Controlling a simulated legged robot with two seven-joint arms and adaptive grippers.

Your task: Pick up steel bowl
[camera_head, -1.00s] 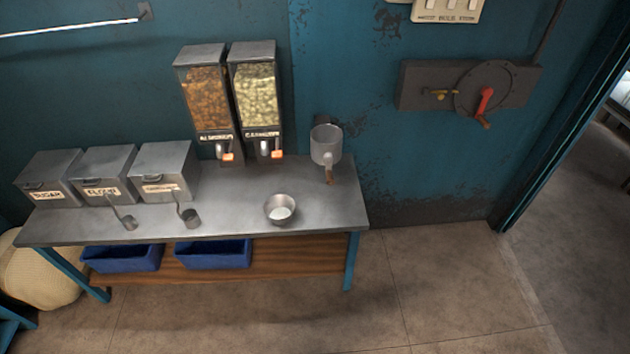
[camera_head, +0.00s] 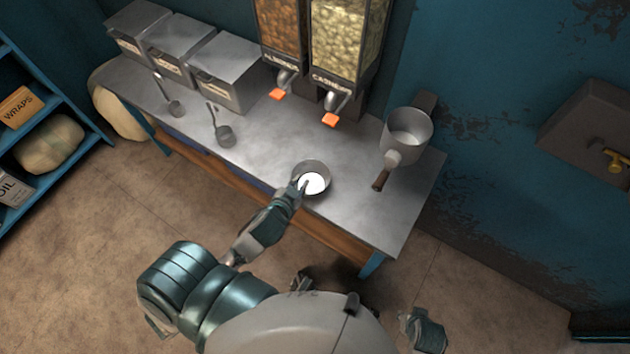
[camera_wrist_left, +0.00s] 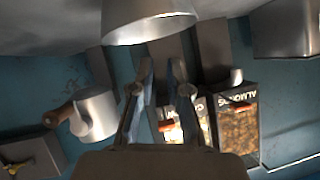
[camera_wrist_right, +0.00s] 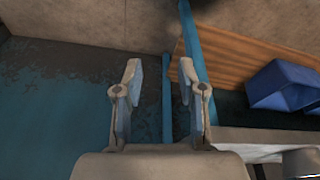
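My left gripper (camera_head: 301,184) is at the bowl's near-left rim in the head view. In the left wrist view the bowl (camera_wrist_left: 150,20) fills the top centre, just past the fingertips. The left fingers (camera_wrist_left: 164,65) are apart with a gap between them; I cannot tell whether they touch the rim. My right gripper (camera_wrist_right: 161,65) is open and empty in the right wrist view, away from the bowl, below counter level.
A pot with a wooden handle (camera_head: 408,128) stands right of the bowl. Two ladles (camera_head: 224,136) and lidded steel boxes (camera_head: 228,70) are to the left. Almond and cashew dispensers (camera_head: 340,35) stand behind. A blue bin (camera_wrist_right: 283,85) sits on the lower shelf.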

